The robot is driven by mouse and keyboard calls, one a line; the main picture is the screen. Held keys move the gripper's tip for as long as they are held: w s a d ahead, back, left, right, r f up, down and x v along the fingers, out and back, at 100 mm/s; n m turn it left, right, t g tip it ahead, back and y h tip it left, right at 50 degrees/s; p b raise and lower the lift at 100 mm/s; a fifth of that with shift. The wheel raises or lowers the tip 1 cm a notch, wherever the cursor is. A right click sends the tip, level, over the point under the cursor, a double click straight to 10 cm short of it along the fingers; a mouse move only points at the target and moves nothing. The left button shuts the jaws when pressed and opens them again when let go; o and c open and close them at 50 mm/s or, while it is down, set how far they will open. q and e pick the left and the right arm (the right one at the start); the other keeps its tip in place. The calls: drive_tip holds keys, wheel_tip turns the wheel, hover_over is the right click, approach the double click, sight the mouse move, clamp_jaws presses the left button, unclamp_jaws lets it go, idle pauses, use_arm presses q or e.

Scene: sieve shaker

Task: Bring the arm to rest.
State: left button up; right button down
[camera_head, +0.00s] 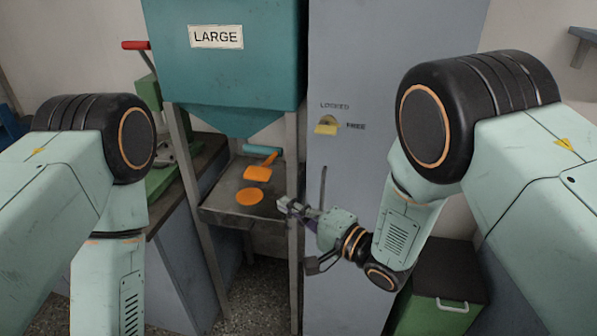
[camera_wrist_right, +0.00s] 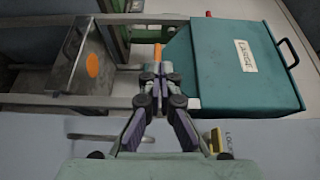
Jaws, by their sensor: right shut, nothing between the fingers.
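My right gripper (camera_head: 284,204) is shut and empty in the head view, in front of the right leg of the hopper stand. In the right wrist view its fingers (camera_wrist_right: 157,72) are together with nothing between them. My left arm shows at the left of the head view, but its gripper is out of the picture.
A teal hopper labelled LARGE (camera_head: 225,75) stands above a grey metal tray (camera_head: 222,200) with an orange disc (camera_head: 249,196) and an orange scoop-like piece (camera_head: 259,170). A grey cabinet (camera_head: 345,70) with a yellow latch (camera_head: 326,127) is beside it. A green box (camera_head: 437,310) is low right.

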drive_tip(key=s+d+f+n+g+h+b, duration=0.1)
drive_tip(key=s+d+f+n+h, duration=0.35)
drive_tip(key=d+f, duration=0.45)
drive_tip(key=s+d+f+n+g+h+b, duration=0.25)
drive_tip(key=s+d+f+h, duration=0.3)
drive_tip(key=d+f, duration=0.4)
drive_tip(key=s+d+f+g+h+b, duration=0.1)
drive_tip(key=s+d+f+g+b, duration=0.1)
drive_tip(key=s, duration=0.7)
drive_tip(key=s+d+f+g+h+b, duration=0.2)
drive_tip(key=s+d+f, duration=0.2)
drive_tip(key=s+f, duration=0.3)
drive_tip(key=s+d+f+g+h+b, duration=0.1)
drive_tip(key=s+d+f+g+b, duration=0.1)
drive_tip(key=s, duration=0.9)
wheel_tip(320, 180, down, 2)
drive_tip(key=shift+d+f+g+h, duration=0.3)
drive_tip(key=shift+d+g, duration=0.25)
drive_tip(key=shift+d, duration=0.2)
drive_tip(key=shift+r, duration=0.1)
drive_tip(key=shift+w, duration=0.1)
